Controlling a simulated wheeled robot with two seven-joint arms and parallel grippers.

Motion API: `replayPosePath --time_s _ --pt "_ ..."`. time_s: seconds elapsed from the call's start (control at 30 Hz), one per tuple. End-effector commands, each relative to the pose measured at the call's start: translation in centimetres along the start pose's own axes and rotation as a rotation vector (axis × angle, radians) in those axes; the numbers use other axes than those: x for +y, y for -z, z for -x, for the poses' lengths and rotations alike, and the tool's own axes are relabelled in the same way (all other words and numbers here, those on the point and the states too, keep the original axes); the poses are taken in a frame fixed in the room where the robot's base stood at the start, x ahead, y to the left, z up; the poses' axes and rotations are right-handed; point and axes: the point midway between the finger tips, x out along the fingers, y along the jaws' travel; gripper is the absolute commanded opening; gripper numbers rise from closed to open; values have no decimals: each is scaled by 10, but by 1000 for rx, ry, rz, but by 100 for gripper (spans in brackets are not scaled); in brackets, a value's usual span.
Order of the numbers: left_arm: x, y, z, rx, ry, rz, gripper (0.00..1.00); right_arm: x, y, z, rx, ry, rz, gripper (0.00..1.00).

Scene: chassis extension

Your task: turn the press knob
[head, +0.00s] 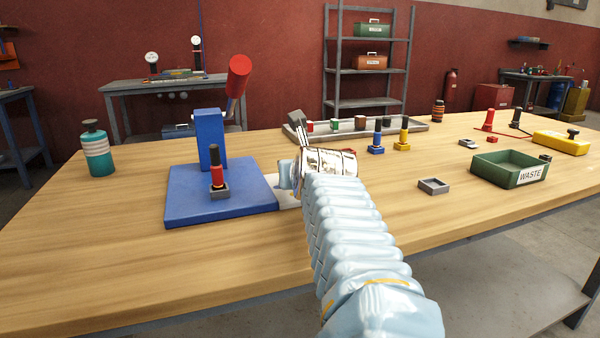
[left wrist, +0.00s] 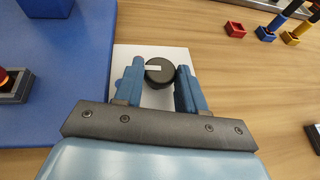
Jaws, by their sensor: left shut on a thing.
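The press (head: 210,140) stands on a blue base (head: 180,203) at the left of the wooden table, with a red-ended lever (head: 238,78) tilted up to the right. A white plate (head: 289,202) adjoins the base on its right. In the left wrist view, the round black knob (left wrist: 160,77) sits on this plate (left wrist: 125,52), and its white mark points left. My left gripper (left wrist: 160,66) is shut on the knob, one blue finger on each side. In the head view, my left gripper (head: 285,176) is over the plate and the knob is hidden. My right gripper is not in view.
A red-and-black piece (head: 217,172) stands in a grey holder on the base. A striped teal bottle (head: 97,150) is at left. A grey tray (head: 375,133), coloured pieces (head: 403,135), a small grey box (head: 434,186) and a green waste bin (head: 510,168) lie right. The front left table is clear.

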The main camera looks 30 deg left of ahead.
Motion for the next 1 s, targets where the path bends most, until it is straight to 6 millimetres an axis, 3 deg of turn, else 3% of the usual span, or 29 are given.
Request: replayPosePath --time_s 1.0 --pt "14 -2 -6 2 770 -314 9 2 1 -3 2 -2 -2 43"
